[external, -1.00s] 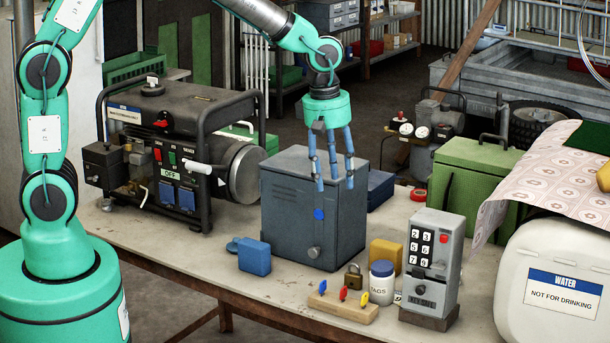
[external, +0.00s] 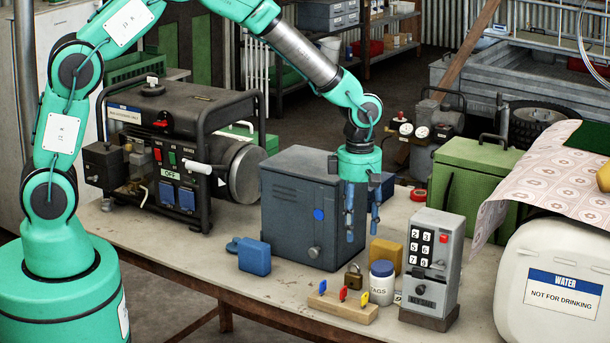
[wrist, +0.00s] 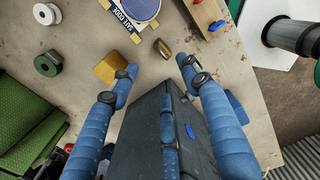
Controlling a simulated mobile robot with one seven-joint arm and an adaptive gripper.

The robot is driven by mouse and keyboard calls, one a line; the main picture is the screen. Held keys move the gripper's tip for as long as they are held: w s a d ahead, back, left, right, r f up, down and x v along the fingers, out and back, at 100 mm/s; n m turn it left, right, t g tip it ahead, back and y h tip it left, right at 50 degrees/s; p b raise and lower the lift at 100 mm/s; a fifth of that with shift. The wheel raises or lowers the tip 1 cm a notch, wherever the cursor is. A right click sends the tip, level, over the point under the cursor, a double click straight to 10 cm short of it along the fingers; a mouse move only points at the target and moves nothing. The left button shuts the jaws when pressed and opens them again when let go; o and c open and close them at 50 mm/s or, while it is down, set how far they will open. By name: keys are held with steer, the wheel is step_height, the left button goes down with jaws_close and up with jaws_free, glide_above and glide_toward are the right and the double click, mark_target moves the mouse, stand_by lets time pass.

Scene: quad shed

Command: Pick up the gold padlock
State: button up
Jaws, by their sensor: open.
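The gold padlock (external: 353,276) stands on the workbench between the yellow block and the wooden key board, just left of the white tags jar. In the wrist view the padlock (wrist: 162,48) lies beyond the fingertips, near the middle of the gap between them. My gripper (external: 360,236) is open and empty. It points down beside the right side of the grey metal cabinet, above and behind the padlock, and touches nothing that I can make out. Its blue fingers (wrist: 158,75) are spread in the wrist view.
The grey cabinet (external: 312,215) stands close to the fingers. Near the padlock are the yellow block (external: 386,254), tags jar (external: 382,285), key board (external: 340,306) with coloured keys, and keypad key safe (external: 431,260). A blue padlock (external: 254,257) lies left.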

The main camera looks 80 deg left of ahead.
mark_target(355, 273)
steer(key=shift+f, duration=0.15)
steer(key=shift+f+b, duration=0.55)
steer(key=shift+f, duration=3.6)
steer(key=shift+f, duration=0.1)
steer(key=shift+f+b, duration=0.6)
steer(key=shift+f, duration=1.9)
jaws_close()
steer(key=shift+r, duration=0.15)
